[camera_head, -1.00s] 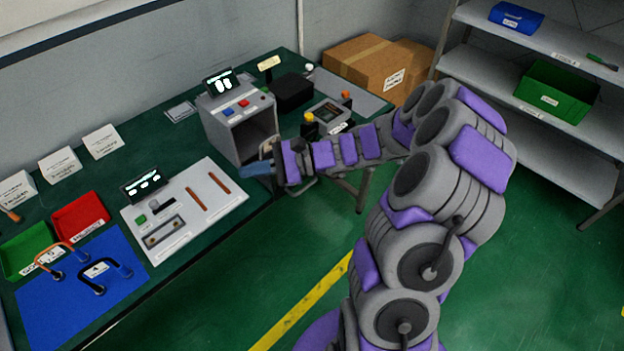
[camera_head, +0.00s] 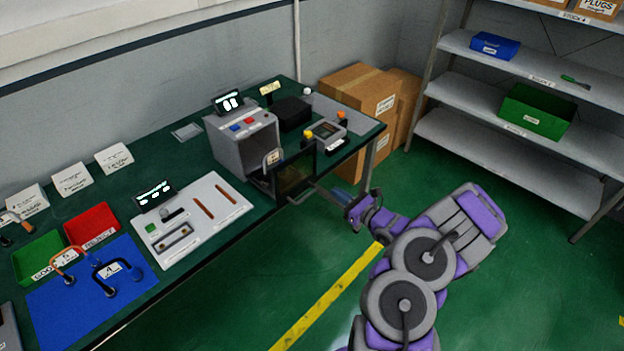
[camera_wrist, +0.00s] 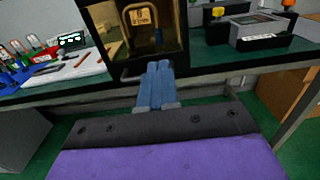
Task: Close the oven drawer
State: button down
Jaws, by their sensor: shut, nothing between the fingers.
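The oven (camera_head: 243,143) is a grey box with buttons and a display on the green workbench. Its drawer, with a dark glass front panel (camera_head: 296,174), stands pulled out towards the bench's front edge. A bent rod part with a label (camera_head: 271,158) stands in the drawer; the wrist view shows it behind the glass front (camera_wrist: 137,28). My gripper (camera_head: 347,199) is in front of and to the right of the drawer front, over the floor. In the wrist view its blue fingers (camera_wrist: 155,84) are together and empty, pointing at the panel's lower part. Contact cannot be told.
A device with yellow and orange knobs (camera_head: 323,132) and a black box (camera_head: 293,113) stand right of the oven. A pale panel (camera_head: 194,217) and a blue mat (camera_head: 90,287) lie left. Cardboard boxes (camera_head: 356,95) and a shelf (camera_head: 520,140) stand beyond. The floor is free.

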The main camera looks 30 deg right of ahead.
aim_at(306, 172)
jog(key=b+x, duration=0.2)
jog(key=x, duration=0.8)
jog(key=shift+w+a+f, duration=0.1)
jog(key=shift+w+a, duration=0.15)
jog(key=shift+a, duration=0.05)
jog(key=shift+w+b, duration=0.3)
jog(key=shift+w, duration=0.2)
jog(key=shift+w+d, duration=0.1)
jog(key=shift+d, duration=0.15)
jog(key=shift+a, duration=0.25)
